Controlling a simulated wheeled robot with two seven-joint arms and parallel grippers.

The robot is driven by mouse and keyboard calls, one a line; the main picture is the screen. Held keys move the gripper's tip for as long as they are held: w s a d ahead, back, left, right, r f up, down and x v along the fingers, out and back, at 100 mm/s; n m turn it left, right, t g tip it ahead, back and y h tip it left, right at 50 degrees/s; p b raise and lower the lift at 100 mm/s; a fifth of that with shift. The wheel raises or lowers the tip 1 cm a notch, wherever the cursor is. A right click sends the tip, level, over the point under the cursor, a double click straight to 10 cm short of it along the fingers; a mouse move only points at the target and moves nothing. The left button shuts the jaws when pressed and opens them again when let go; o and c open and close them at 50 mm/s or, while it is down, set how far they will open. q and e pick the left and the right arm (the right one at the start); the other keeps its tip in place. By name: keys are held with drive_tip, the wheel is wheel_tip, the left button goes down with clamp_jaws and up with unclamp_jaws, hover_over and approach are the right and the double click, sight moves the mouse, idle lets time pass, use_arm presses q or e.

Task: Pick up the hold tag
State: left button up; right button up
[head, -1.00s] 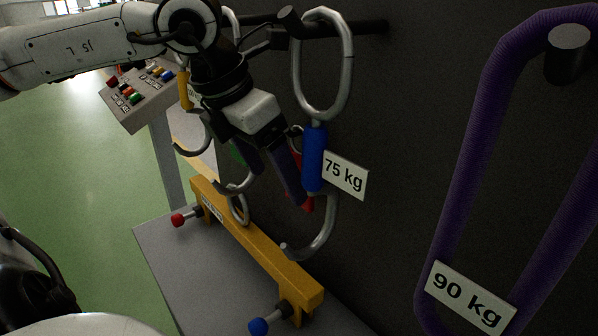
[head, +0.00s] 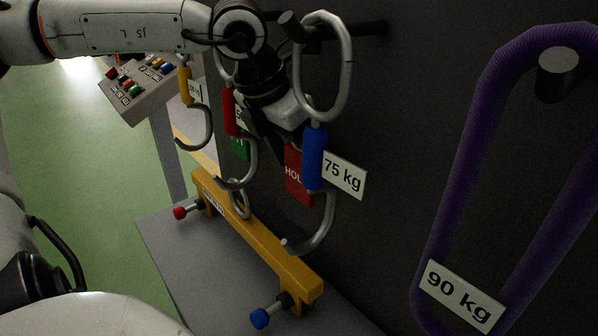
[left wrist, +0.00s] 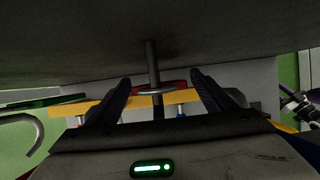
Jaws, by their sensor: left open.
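The hold tag (head: 297,178) is a red plate with white letters, hanging at the dark wall behind the blue-sleeved 75 kg hook, which hides part of it. In the left wrist view a red edge, likely the tag (left wrist: 172,85), shows beyond a metal ring around a dark peg. My left gripper (head: 278,158) is just above and left of the tag in the head view, partly hidden by the hook. In the left wrist view its open fingers (left wrist: 160,88) stand on either side of the peg and ring, with nothing gripped.
The 75 kg hook (head: 314,155) hangs close in front of my left gripper. Red-sleeved (head: 230,112) and yellow-sleeved (head: 186,88) hooks hang to the left. A green tag (head: 240,148) is behind them. A yellow beam (head: 255,240) lies below; a purple 90 kg sling (head: 470,165) hangs right.

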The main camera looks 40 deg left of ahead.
use_arm(q)
drive_tip(key=c, duration=1.2)
drive_tip(key=shift+o, duration=0.2)
use_arm(e)
drive_tip(key=shift+a, duration=0.1)
